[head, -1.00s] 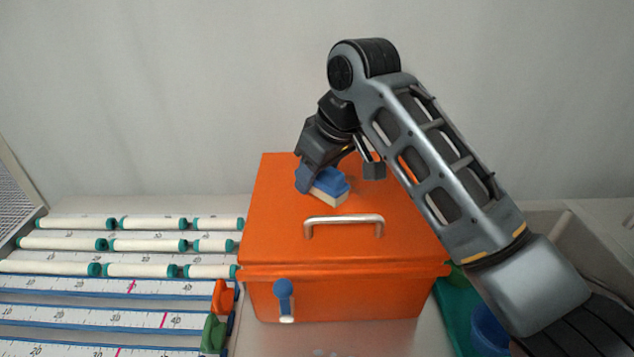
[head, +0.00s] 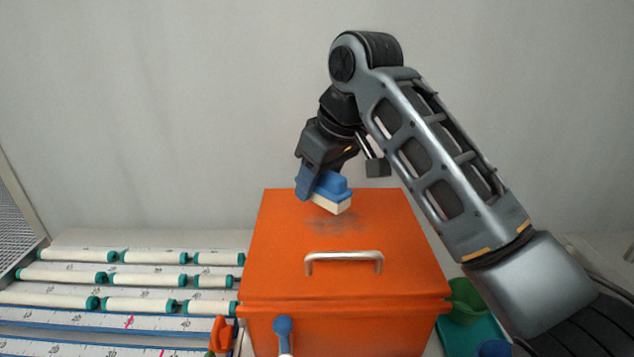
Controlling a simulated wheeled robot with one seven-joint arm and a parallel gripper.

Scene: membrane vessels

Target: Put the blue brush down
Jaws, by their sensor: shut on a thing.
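The blue brush (head: 335,184) has a blue top and a cream pad underneath. My gripper (head: 318,185) is shut on it, reaching down from the upper left of the brush. The brush is over the back half of the orange box lid (head: 400,240), slightly tilted. It appears a little above the lid, with a dark smudge (head: 336,222) showing on the lid just below and in front of it. The far finger is partly hidden by the brush and the gripper body.
The lid has a metal handle (head: 344,257) near its front. White tubes with green caps (head: 150,280) lie in rows over marked rulers at left. A green cup (head: 466,302) stands right of the box. A blue-handled tool (head: 283,333) is at the box front.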

